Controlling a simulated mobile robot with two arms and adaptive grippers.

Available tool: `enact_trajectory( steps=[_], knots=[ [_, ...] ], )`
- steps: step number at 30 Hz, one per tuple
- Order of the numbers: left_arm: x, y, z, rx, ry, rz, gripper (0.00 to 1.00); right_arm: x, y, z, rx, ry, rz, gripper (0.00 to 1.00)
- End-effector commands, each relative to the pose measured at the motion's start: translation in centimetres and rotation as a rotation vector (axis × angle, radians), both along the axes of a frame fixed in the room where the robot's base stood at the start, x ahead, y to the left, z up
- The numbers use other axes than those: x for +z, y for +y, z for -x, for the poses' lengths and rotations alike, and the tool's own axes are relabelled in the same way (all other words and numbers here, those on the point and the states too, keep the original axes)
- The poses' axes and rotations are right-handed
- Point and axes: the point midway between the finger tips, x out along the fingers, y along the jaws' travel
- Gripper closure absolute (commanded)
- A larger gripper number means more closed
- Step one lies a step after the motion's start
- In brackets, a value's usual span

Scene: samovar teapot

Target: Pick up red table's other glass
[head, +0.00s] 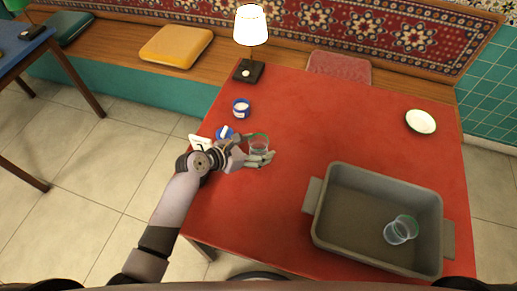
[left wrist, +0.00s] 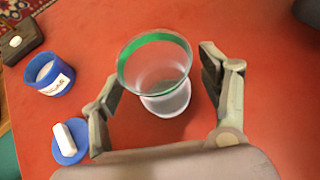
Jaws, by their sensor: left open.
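A clear glass (head: 259,146) with a green rim band stands upright on the red table (head: 330,115), near its left side. My left gripper (head: 258,158) is open, with its fingers around the glass. In the left wrist view the glass (left wrist: 160,72) stands between the two spread fingers (left wrist: 158,95), with a visible gap on either side. A second clear glass (head: 401,230) lies tilted in the grey bin (head: 345,245) at the table's front right. My right gripper is not in view.
A blue and white container (head: 241,107) and a blue lid-like item (head: 224,132) sit close to my left gripper. A lamp (head: 250,28) stands at the back left, a white bowl (head: 421,121) at the back right. The table's middle is clear.

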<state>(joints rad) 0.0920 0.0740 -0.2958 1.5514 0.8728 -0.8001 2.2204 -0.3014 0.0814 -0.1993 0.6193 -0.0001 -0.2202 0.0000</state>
Motion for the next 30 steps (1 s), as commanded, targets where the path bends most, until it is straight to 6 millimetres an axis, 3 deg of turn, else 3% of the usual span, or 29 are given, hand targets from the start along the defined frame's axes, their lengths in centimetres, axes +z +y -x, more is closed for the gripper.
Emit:
enact_trajectory(
  steps=[10, 30],
  knots=[
    [-0.51, -0.66, -0.52, 0.0, 0.001, -0.001, 0.31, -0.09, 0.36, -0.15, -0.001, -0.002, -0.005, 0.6],
    [-0.5, -0.63, -0.49, 0.0, 0.001, -0.001, 0.75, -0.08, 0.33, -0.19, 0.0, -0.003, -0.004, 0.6]
  ],
)
